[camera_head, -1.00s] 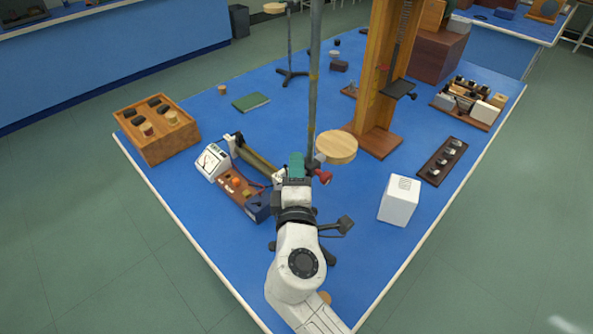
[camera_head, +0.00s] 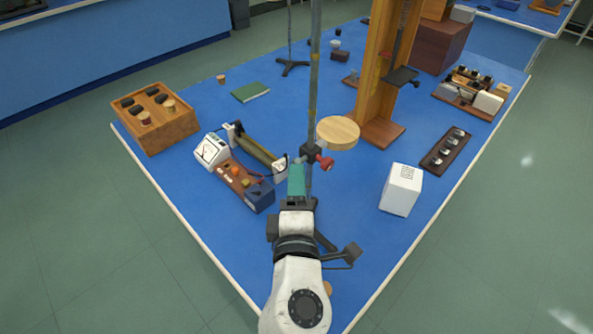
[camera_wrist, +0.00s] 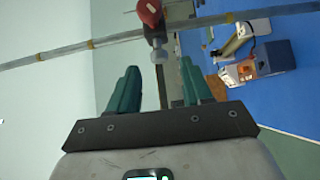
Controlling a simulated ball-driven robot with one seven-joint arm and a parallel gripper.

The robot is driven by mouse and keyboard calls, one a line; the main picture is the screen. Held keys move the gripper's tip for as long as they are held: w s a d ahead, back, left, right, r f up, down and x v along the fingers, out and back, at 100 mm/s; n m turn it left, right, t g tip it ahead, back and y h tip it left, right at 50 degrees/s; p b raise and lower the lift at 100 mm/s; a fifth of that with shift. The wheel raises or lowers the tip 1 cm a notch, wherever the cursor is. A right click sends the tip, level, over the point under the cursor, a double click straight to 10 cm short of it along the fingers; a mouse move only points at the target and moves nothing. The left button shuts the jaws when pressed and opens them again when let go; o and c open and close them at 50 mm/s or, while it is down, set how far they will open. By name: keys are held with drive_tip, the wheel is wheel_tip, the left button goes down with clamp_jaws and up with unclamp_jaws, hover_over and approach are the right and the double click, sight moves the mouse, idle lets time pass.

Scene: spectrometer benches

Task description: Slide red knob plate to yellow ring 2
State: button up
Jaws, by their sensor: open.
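The red knob (camera_head: 325,162) sits on a dark clamp (camera_head: 309,153) around an upright grey pole (camera_head: 314,90). A round pale wooden plate (camera_head: 338,132) is beside the pole, at the clamp. In the wrist view the pole lies across the top, with the red knob (camera_wrist: 150,12) in front of it. Yellow rings show on the pole, one at the wrist view's left (camera_wrist: 90,43); I cannot tell which is ring 2. My gripper (camera_head: 297,172) has green fingers and is just below and left of the clamp. In the wrist view the fingers (camera_wrist: 160,68) are apart and empty, short of the knob.
A meter and a wooden-based apparatus (camera_head: 240,180) stand close left of my gripper. A white box (camera_head: 401,190) stands to the right. A tall wooden stand (camera_head: 378,75) is behind the pole, to the right.

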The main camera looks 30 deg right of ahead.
drive_tip(key=shift+v, duration=1.6)
drive_tip(key=s+d+f+m+g+y, duration=0.1)
drive_tip(key=s+d+f+m+g, duration=0.35)
drive_tip(key=d+f, duration=0.3)
drive_tip(key=s+d+f+m+g, duration=0.4)
drive_tip(key=d+f+g, duration=0.15)
drive_tip(key=f, duration=0.25)
drive_tip(key=s+a+f+m+g+y, duration=0.1)
drive_tip(key=s+f+m+g+y, duration=0.3)
drive_tip(key=s, duration=0.9)
wheel_tip(320, 180, down, 5)
drive_tip(key=g+y, duration=0.1)
drive_tip(key=y, duration=0.2)
drive_tip(key=shift+r+m, duration=0.25)
drive_tip(key=shift+m, duration=0.1)
drive_tip(key=shift+s, duration=0.1)
